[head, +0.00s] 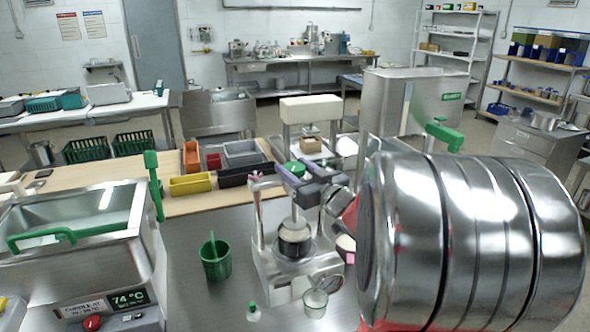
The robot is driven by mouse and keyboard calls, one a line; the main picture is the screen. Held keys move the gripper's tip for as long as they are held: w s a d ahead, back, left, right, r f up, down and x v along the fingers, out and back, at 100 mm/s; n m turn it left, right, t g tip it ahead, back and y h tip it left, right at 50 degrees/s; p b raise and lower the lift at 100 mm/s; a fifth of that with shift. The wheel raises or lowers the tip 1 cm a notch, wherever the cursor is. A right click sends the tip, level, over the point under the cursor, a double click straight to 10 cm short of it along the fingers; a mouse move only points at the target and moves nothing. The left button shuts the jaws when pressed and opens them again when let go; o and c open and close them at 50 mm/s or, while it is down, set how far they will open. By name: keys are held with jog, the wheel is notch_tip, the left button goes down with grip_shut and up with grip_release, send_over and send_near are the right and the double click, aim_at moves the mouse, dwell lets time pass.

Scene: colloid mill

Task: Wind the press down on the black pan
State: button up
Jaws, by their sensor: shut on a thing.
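The press (270,262) stands on the steel bench in the middle of the head view, with a metal post at its left. The small black pan (295,248) sits on its base under the upright screw (294,214). A pale disc shows at the pan's top; I cannot tell whether it presses on anything inside. My gripper (312,188) is at the top of the press, above the pan, shut on what looks like the press handle. Its grip is mostly hidden by its own dark fingers. My large shiny arm covers the right foreground.
A green cup (216,261) stands left of the press. A clear glass (315,302) and a small green-capped bottle (253,312) are in front. A steel vat (75,250) is at the left. Yellow (190,185) and grey bins stand behind. Bare bench lies around the cup.

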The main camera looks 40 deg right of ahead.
jog(key=shift+a+m+h, duration=0.1)
jog(key=shift+m+h, duration=0.9)
jog(key=shift+h, duration=0.5)
jog(key=shift+m+g+h, duration=0.4)
jog(key=shift+h, duration=0.2)
jog(key=o, duration=1)
jog(key=shift+o, duration=0.2)
jog(key=shift+s, duration=0.1)
